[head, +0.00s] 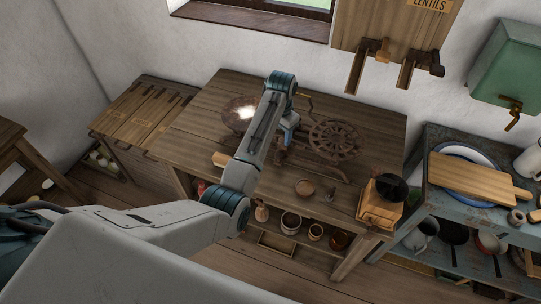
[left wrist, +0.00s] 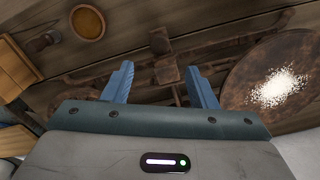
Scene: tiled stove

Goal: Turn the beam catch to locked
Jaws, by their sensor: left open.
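A balance scale stands on the wooden table, with a pan of white powder (head: 240,112) on one side and a round dark spoked piece (head: 333,140) on the other. In the left wrist view, the powder pan (left wrist: 275,85) is at the right. A small dark block (left wrist: 158,42) on the scale's middle may be the beam catch; I cannot tell its setting. My left gripper (head: 289,124) is over the scale's middle. In the left wrist view, the left gripper (left wrist: 160,84) has its blue fingers apart, with nothing held between them. My right gripper is not in view.
A blue-grey bench (head: 430,190) with a cutting board (head: 475,178) stands to the right. Wooden holders (head: 365,65) hang on the wall behind.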

